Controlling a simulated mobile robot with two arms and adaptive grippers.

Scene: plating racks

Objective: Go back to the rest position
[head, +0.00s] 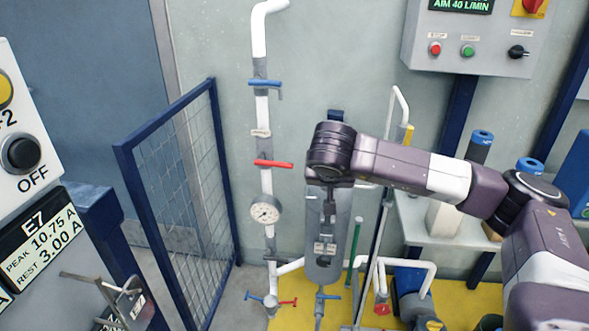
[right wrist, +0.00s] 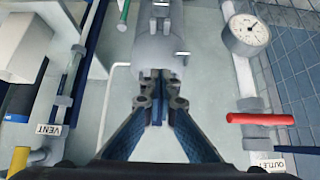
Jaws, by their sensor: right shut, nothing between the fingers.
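My right arm reaches in from the right in the head view. Its gripper (head: 328,208) points down in front of a grey cylindrical vessel (head: 325,266). In the right wrist view the two blue fingers of my right gripper (right wrist: 162,104) come together with nothing held between them. The vessel (right wrist: 160,40) shows just beyond the fingertips; I cannot tell whether they touch it. My left gripper is in neither view.
A pressure gauge (head: 265,212), a red valve handle (head: 273,163) and a blue one (head: 265,83) sit on the pipe left of the vessel. A blue mesh panel (head: 180,190) stands farther left. A control box (head: 475,45) hangs at upper right.

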